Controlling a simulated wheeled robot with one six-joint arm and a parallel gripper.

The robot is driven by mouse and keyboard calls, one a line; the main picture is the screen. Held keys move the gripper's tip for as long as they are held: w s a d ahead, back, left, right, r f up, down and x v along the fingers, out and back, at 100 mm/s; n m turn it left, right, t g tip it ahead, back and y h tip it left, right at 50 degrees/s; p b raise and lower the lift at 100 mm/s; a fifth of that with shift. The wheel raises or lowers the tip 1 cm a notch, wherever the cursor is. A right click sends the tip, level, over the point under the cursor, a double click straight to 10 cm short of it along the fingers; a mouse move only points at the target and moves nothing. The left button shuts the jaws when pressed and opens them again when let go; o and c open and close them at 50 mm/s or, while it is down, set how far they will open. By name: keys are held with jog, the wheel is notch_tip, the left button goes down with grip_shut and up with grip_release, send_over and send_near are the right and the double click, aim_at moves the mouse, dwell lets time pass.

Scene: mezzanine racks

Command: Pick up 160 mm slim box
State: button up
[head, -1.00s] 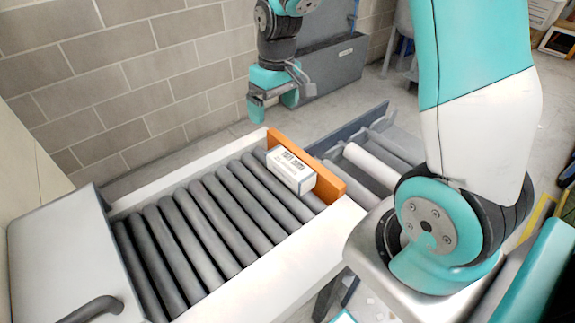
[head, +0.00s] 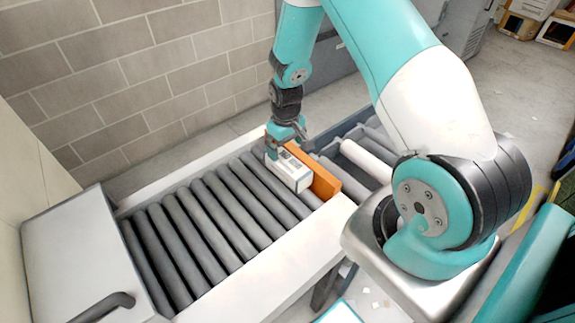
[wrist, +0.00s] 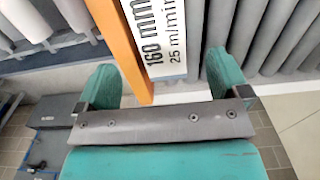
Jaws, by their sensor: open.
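The 160 mm slim box (head: 289,172) is white with dark print and lies on the grey rollers against the orange end stop (head: 325,184). In the wrist view the box (wrist: 170,40) shows its "160 mm" label between the teal fingers. My gripper (head: 280,148) is down at the box's far end. In the wrist view my gripper (wrist: 162,85) is open, with the orange stop (wrist: 118,45) also between its fingers. Whether a finger touches the box cannot be told.
The roller conveyor (head: 262,290) has white side rails, and its other rollers are bare. A second roller section (head: 366,160) lies beyond the orange stop. A brick wall (head: 130,70) stands behind. A grey box-shaped housing (head: 85,255) is at the conveyor's left end.

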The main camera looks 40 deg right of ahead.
aim_at(287, 162)
jog(key=f+p, duration=0.2)
jog(key=f, duration=0.2)
jog(key=shift+s+p, duration=0.2)
jog(key=shift+p, duration=0.1)
jog(key=shift+f, duration=0.55)
jog(key=c, duration=1.2)
jog(key=shift+r, duration=0.1)
